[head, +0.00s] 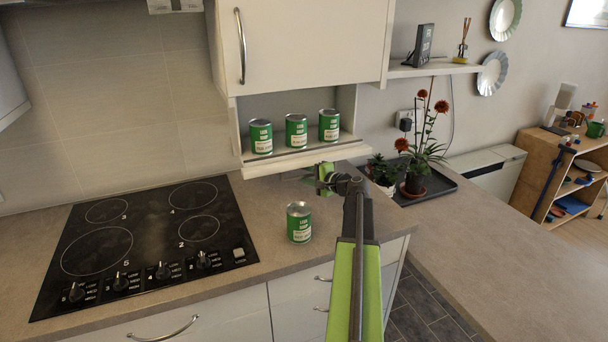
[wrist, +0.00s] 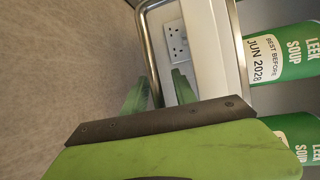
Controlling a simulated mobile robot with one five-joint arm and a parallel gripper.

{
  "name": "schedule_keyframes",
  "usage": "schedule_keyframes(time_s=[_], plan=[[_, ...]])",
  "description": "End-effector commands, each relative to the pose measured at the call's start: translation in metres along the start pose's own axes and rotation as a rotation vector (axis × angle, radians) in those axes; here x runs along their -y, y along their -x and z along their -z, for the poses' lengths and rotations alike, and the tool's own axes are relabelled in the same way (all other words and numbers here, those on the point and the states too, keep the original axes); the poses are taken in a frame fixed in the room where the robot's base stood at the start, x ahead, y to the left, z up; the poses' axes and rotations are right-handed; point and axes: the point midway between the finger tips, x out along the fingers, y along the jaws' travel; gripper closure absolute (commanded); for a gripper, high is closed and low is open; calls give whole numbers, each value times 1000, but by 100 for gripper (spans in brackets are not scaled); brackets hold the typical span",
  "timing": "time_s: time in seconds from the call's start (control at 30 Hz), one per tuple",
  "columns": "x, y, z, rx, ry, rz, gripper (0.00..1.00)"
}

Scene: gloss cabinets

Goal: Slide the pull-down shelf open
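The pull-down shelf (head: 290,161) is a pale ledge under the upper cabinet, with three green soup cans (head: 296,131) standing on it. In the wrist view, a curved metal bar handle (wrist: 148,45) runs along the pale shelf front (wrist: 205,45). My gripper (head: 323,178) is just below and in front of the shelf's right part. In the wrist view its two green fingertips (wrist: 160,92) are apart, with the bar appearing between them. I cannot tell whether either finger touches the bar. The handle is hardly visible in the head view.
A single can (head: 299,222) stands on the counter below, left of my arm. The hob (head: 145,240) lies further left. Potted plants (head: 413,180) on a dark tray are right of my gripper. The upper cabinet door (head: 305,45) is shut above.

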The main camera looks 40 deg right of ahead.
Motion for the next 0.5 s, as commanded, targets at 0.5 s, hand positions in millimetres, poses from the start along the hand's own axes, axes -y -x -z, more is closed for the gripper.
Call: schedule_keyframes(time_s=[0.5], plan=[[2,81,-1,-5,-1,1,67]])
